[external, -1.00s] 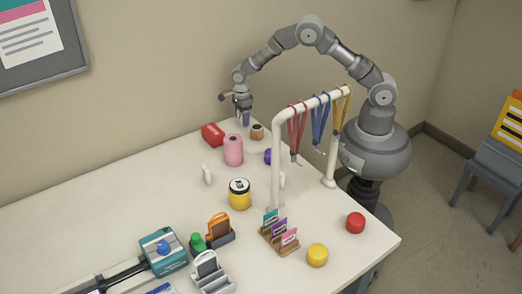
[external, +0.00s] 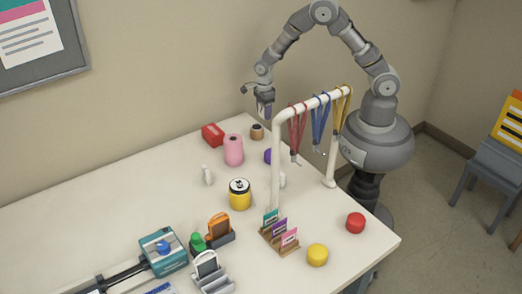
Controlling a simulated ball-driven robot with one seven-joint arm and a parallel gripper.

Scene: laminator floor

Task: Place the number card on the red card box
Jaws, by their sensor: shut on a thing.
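My gripper (external: 264,99) is at the back of the table, in the air above and to the right of the red card box. The red card box (external: 212,134) lies on the table near the back edge, left of the pink cylinder. Nothing is seen lying on its top.
A pink cylinder (external: 233,150) and a brown roll (external: 257,132) stand close to the red box. A white rack (external: 276,160) with hanging lanyards stands right of the gripper. A wooden holder (external: 279,240) with several cards is in front.

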